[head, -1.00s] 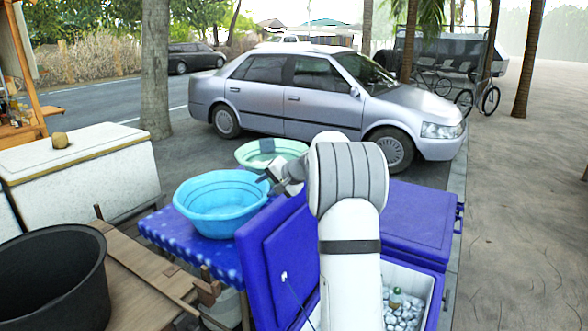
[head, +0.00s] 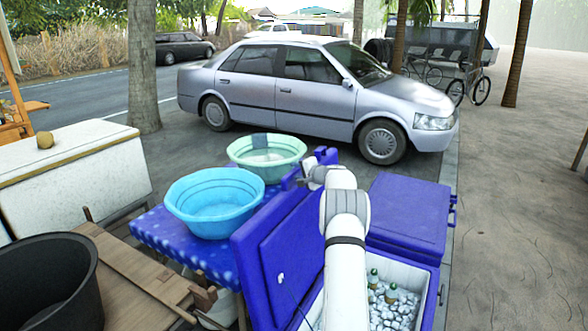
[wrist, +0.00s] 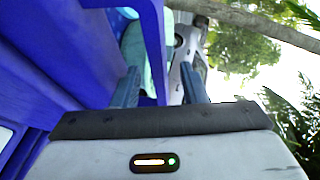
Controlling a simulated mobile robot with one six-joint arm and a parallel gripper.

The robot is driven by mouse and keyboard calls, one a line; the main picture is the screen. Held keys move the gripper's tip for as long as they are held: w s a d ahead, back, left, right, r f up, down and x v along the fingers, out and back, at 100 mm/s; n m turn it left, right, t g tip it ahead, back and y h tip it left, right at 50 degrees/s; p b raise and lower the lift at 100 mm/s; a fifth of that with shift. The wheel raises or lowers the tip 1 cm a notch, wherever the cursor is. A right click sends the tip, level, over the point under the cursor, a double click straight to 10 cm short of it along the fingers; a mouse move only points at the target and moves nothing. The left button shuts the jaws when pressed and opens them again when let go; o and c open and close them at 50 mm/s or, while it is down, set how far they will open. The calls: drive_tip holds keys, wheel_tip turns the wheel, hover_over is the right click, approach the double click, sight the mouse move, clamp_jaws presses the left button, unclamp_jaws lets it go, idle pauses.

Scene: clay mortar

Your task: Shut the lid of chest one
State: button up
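A blue chest (head: 436,285) stands at lower right, with bottles and ice in its open white-lined compartment. Its near lid (head: 262,262) is raised and leans left toward the basins; its far lid (head: 410,215) lies flat. I cannot tell which chest is numbered one. My gripper (head: 298,175) is at the far upper end of the raised lid, partly hidden by my wrist. In the wrist view my gripper (wrist: 160,82) has its fingers apart.
A blue basin (head: 215,205) and a green basin (head: 267,152) sit on a blue-clothed table (head: 160,232) just left of the lid. A black pot (head: 45,285) and a white freezer (head: 75,170) are farther left. A silver car (head: 300,95) is behind. Open pavement lies right.

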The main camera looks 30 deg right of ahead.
drive_tip(key=shift+p+x, duration=0.6)
drive_tip(key=shift+x, duration=1.2)
clamp_jaws()
